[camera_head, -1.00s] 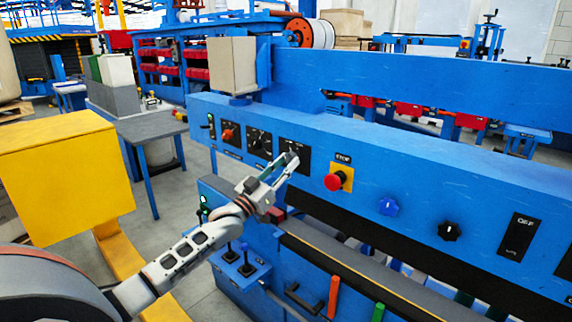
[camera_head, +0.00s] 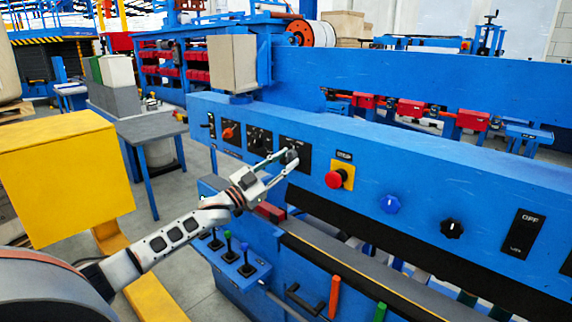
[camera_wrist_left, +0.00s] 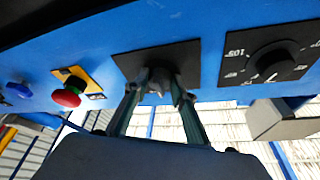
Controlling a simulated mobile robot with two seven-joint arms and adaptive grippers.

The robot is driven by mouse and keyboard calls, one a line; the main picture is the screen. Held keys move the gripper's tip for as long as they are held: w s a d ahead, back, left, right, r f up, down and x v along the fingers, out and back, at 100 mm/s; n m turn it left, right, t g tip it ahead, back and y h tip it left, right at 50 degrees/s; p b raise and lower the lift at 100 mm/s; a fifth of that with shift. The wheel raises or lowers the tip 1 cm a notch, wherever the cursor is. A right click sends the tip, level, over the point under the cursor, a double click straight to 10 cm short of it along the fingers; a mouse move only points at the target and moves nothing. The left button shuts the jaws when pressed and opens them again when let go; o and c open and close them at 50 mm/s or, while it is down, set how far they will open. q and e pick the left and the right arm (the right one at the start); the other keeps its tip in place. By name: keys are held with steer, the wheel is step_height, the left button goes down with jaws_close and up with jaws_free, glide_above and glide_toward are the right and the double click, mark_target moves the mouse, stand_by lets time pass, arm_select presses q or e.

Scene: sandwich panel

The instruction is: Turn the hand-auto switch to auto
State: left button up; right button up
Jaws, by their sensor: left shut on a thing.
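The hand-auto switch is a small knob on a black square plate (camera_head: 302,143) on the blue panel front, left of the red stop button. My left gripper (camera_head: 290,157) is at this plate with its fingers shut on the switch knob (camera_head: 292,155). In the left wrist view the same plate (camera_wrist_left: 128,62) is straight ahead, and the two fingers of my left gripper (camera_wrist_left: 160,88) close around the knob (camera_wrist_left: 157,86). The fingers hide most of the knob, and I cannot read its setting. My right gripper is not in view.
The red stop button (camera_head: 334,179) on its yellow base is just right of the plate. A dial (camera_wrist_left: 272,65) is on the other side, with a red knob (camera_head: 228,133) beyond it. Blue and black knobs (camera_head: 451,229) lie farther right. Levers (camera_head: 245,262) stand below my arm.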

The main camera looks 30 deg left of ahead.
arm_select(q)
steer(key=m+g+h, duration=0.1)
steer(key=m, duration=0.2)
steer(key=m+g+h, duration=0.1)
steer(key=m, duration=0.2)
steer(key=shift+a+r, duration=0.1)
steer(key=shift+a, duration=0.05)
steer(key=shift+m, duration=0.3)
steer(key=o, duration=1.1)
steer(key=shift+v, duration=6)
steer(key=shift+r, duration=0.1)
